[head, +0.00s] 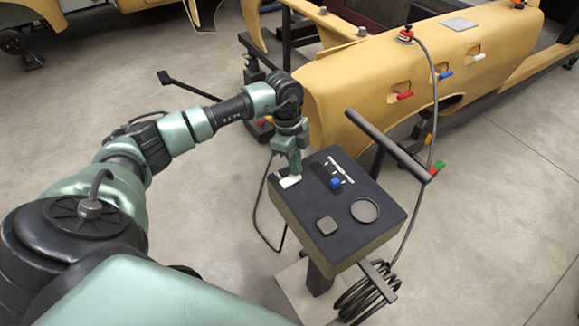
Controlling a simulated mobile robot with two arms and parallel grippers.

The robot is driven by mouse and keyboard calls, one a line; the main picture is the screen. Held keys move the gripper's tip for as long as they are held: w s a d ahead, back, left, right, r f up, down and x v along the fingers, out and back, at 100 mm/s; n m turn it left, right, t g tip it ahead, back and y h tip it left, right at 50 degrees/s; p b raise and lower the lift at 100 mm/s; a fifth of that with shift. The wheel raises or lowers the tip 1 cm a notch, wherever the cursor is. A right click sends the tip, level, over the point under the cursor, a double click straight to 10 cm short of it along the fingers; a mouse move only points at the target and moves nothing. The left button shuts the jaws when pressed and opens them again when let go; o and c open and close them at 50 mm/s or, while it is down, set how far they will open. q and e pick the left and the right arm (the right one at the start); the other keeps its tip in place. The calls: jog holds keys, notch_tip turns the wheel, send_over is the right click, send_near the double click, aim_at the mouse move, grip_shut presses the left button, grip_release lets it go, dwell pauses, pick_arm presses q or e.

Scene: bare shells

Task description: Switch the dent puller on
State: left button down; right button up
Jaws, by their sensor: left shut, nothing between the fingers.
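The dent puller (350,254) is a dark-topped box on a post, standing right of the picture's middle. Its top carries a small white part (288,183) near the left corner, which looks like a switch. A blue knob (336,183) sits in a dark strip beside white markings. My left gripper (296,176) is shut and empty, pointing down, with its tips right by the white part. I cannot tell whether they touch it, nor which way it is set. The tips hide some of it. My right gripper is out of view.
A black bar handle (385,143) rises behind the box. A coiled black cable (368,296) hangs below, and a cable runs up to a red-topped piece (405,34) on the yellow car shell (345,85). The concrete floor at right is clear.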

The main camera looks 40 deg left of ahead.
pick_arm(q)
jog(key=shift+f+b, duration=0.45)
jog(key=shift+f, duration=0.4)
jog(key=shift+r, duration=0.1)
notch_tip(320, 180, up, 7)
jog(key=p, duration=0.6)
dwell(0.7)
